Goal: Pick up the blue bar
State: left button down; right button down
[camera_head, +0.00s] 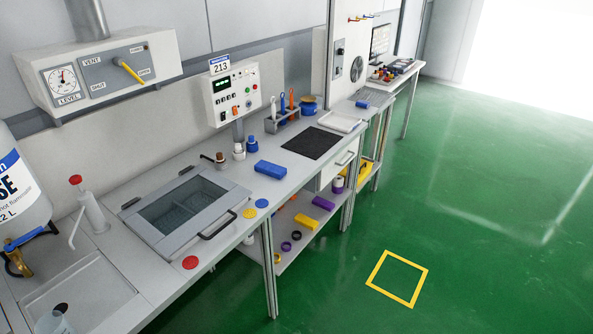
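A blue bar (270,169) lies flat on the grey worktop, right of the glass-lidded hatch and in front of small bottles. A smaller blue block (362,104) lies farther along the bench, near the white tray; I cannot tell whether it is also a bar. Neither of my grippers shows in the head view.
The hatch (188,207) has a dark handle at its front. Round discs in red (190,262), yellow (249,213) and blue (262,203) lie near the front edge. A black mat (313,143) lies beyond the bar. The green floor is open.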

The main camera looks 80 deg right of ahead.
aim_at(272, 169)
jog(key=z, duration=2.5)
jog(key=i+l+z, duration=0.25)
jog(key=i+l, duration=0.3)
jog(key=i+l+z, duration=0.3)
jog(key=i+l, duration=0.3)
jog(key=i+j, duration=0.1)
jog(key=j, duration=0.2)
jog(key=i+j, duration=0.1)
jog(key=j, duration=0.2)
